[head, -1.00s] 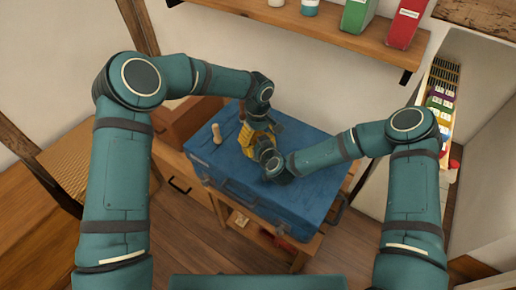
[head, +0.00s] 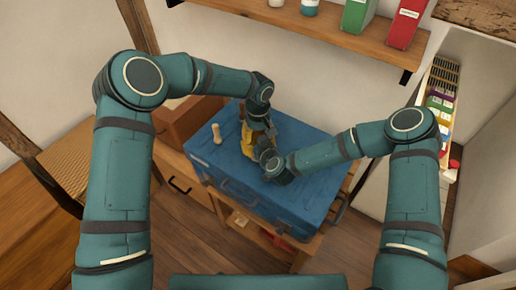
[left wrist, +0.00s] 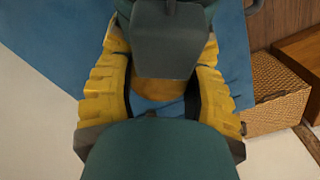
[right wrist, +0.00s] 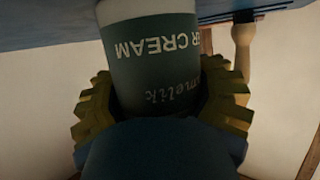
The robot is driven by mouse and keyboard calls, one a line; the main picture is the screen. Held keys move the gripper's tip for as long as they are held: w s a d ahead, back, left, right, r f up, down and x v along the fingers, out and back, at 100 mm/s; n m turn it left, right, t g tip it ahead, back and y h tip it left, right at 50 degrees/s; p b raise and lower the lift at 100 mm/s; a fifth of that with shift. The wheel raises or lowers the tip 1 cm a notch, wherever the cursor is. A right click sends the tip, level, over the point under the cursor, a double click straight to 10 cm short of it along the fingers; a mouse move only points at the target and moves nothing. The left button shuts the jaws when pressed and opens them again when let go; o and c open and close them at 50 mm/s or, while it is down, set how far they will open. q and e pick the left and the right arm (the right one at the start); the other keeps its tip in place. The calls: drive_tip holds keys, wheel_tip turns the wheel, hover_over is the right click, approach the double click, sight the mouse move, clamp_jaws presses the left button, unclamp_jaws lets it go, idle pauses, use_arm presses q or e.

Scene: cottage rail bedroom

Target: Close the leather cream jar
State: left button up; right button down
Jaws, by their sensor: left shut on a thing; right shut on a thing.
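The leather cream jar (right wrist: 155,65) fills the middle of the right wrist view, with a dark green label reading "ER CREAM" upside down and a white band. My right gripper (head: 256,150) is shut around the jar's body, its yellow fingers on either side in the right wrist view (right wrist: 165,105). My left gripper (head: 250,122) is shut just beside it, above the blue trunk. In the left wrist view its yellow fingers (left wrist: 158,90) flank a tan rounded piece, which looks like the lid (left wrist: 158,88). Whether lid and jar meet is hidden by the hands.
The blue trunk (head: 300,195) lies under both hands on a wooden stand. A small wooden peg-shaped object (head: 216,134) stands on its left part and also shows in the right wrist view (right wrist: 243,55). A wall shelf (head: 300,22) holds bottles and boxes behind.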

use_arm(q)
drive_tip(key=o, duration=1.2)
drive_tip(key=shift+o, duration=0.2)
drive_tip(key=shift+r, duration=2.3)
drive_tip(key=shift+o, duration=0.2)
drive_tip(key=shift+r+n, duration=1.7)
